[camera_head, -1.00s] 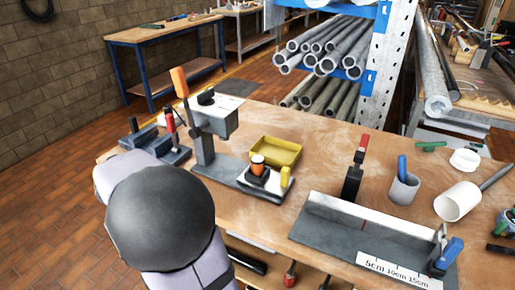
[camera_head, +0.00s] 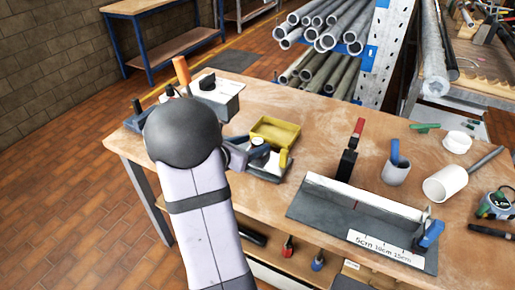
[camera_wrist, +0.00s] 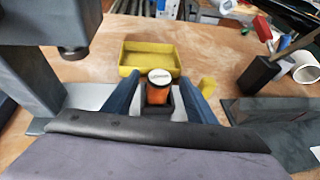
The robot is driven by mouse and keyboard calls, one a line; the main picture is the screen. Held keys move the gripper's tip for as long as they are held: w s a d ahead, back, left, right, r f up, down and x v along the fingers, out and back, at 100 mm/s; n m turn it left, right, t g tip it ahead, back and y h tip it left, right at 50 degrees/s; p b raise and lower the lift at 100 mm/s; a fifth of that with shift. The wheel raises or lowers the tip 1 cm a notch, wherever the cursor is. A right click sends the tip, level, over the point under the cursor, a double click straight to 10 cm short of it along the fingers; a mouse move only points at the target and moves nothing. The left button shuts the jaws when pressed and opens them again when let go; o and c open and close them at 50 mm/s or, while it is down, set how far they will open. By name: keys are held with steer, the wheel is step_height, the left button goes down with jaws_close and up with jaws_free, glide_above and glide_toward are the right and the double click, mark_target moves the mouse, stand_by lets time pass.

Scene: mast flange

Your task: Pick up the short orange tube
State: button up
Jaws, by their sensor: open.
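The short orange tube (camera_wrist: 159,95) stands upright with a pale round top in a dark square holder (camera_wrist: 158,113) in the wrist view. My gripper (camera_wrist: 160,82) is open, with one blue-grey finger on each side of the tube. I see a gap between the tube and the fingers, mainly on the right. In the head view my gripper (camera_head: 243,153) is at the holder's plate, and my arm and fingers hide most of the tube. Only its pale top (camera_head: 258,142) shows clearly there.
A yellow tray (camera_wrist: 149,56) lies just behind the tube. A small yellow post (camera_wrist: 207,86) stands close to the right finger. A grey press-like stand (camera_wrist: 30,65) rises at the left. A grey angle fixture (camera_head: 340,225) with a ruler lies to the right.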

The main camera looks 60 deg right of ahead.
steer(key=shift+p+x, duration=0.95)
steer(key=shift+x, duration=2.7)
steer(key=shift+w+f, duration=0.1)
steer(key=shift+f, duration=0.05)
steer(key=c, duration=1.2)
